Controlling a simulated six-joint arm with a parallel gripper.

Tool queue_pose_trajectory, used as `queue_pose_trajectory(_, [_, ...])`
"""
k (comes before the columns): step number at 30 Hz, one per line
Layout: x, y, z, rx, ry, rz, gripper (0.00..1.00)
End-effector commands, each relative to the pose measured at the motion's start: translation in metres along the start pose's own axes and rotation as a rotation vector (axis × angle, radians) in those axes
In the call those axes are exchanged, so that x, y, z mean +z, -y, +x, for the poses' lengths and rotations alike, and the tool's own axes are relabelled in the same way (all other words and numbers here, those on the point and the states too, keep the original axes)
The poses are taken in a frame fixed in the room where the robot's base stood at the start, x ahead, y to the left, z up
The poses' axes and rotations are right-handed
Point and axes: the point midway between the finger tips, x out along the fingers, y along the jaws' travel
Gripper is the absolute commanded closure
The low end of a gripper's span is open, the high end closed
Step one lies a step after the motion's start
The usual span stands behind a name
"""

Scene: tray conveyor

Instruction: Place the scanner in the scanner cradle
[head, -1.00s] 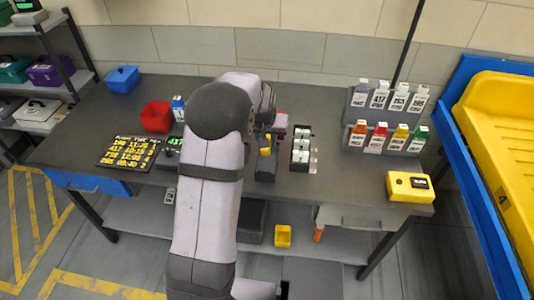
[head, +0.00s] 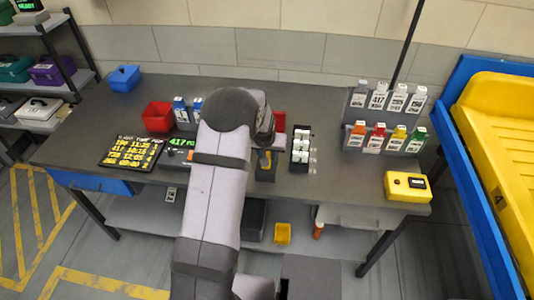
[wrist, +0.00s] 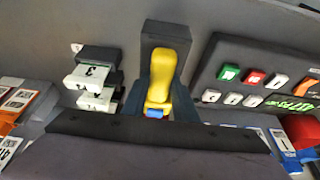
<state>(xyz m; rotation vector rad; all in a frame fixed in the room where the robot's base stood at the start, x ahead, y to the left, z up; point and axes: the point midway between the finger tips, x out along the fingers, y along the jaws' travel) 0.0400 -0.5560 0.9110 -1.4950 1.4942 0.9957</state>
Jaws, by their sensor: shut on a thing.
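The yellow scanner (wrist: 168,72) is between the fingers of my gripper (wrist: 160,108), which is shut on it. In the wrist view its upper end overlaps the dark block of the scanner cradle (wrist: 168,36). My arm hides much of the gripper there. I cannot tell whether the scanner is seated in the cradle or held over it.
A rack of white blocks (head: 301,146) stands close to the right of the cradle. A button panel (wrist: 255,78) lies on its other side. Red (head: 158,117) and blue (head: 123,79) bins, a label rack (head: 352,104) and a yellow box (head: 407,186) stand farther off.

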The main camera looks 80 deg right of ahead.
Motion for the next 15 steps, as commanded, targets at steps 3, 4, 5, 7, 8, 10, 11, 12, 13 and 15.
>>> queue_pose_trajectory(3, [-0.0008, 0.0000, -0.0001, 0.000, -0.002, 0.000, 1.00])
queue_pose_trajectory(4, [-0.0005, 0.0000, 0.0006, 0.000, -0.002, 0.000, 1.00])
queue_pose_trajectory(5, [-0.0001, 0.0000, 0.0014, 0.000, -0.002, 0.000, 1.00])
queue_pose_trajectory(7, [0.0008, 0.0000, 0.0036, 0.000, -0.002, 0.000, 1.00])
queue_pose_trajectory(8, [0.0014, 0.0000, 0.0032, 0.000, 0.000, 0.000, 0.69])
queue_pose_trajectory(10, [0.0013, 0.0001, 0.0028, 0.000, 0.001, 0.000, 0.55])
queue_pose_trajectory(11, [0.0014, 0.0001, 0.0028, 0.000, 0.001, 0.000, 0.55])
queue_pose_trajectory(12, [0.0014, 0.0001, 0.0028, 0.000, 0.001, 0.000, 0.55])
queue_pose_trajectory(13, [0.0015, 0.0001, 0.0028, 0.000, 0.001, 0.000, 0.55])
queue_pose_trajectory(15, [0.0015, 0.0001, 0.0028, 0.000, 0.001, 0.000, 0.55])
